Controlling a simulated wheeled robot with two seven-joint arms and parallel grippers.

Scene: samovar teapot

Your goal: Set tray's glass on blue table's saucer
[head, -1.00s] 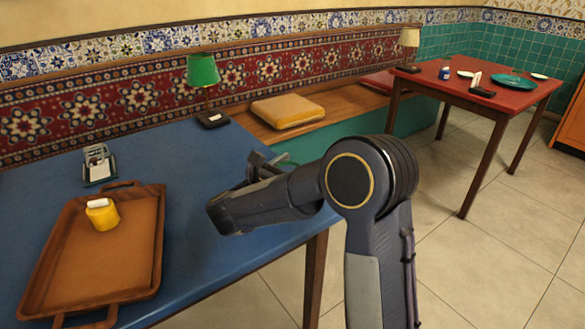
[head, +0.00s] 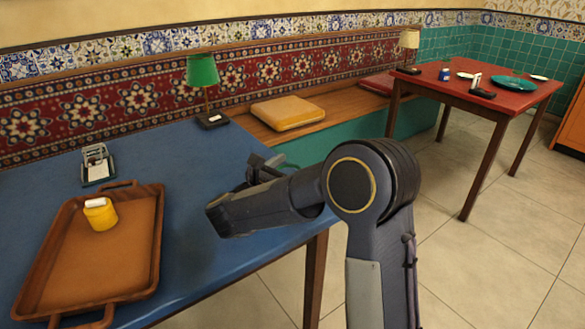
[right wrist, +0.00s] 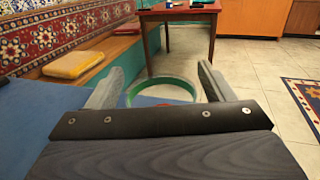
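The brown tray (head: 150,262) lies at the left on the blue table (head: 225,270). A yellow cup (head: 101,214) with a white piece at its top stands on it. My right gripper (head: 264,166) is over the blue table's right end. In the right wrist view its fingers (right wrist: 161,72) are wide apart, with a clear, green-rimmed round thing (right wrist: 163,79) between them. It looks like a glass. Its lower part is hidden, and I cannot tell if the fingers press on it. I cannot make out the saucer in the head view. My left gripper is out of view.
A green lamp (head: 203,72) and a small metal stand (head: 97,164) are at the blue table's back. A bench with a yellow cushion (head: 287,112) runs along the wall. A red table (head: 440,84) with dishes stands at the far right. Tiled floor lies between the tables.

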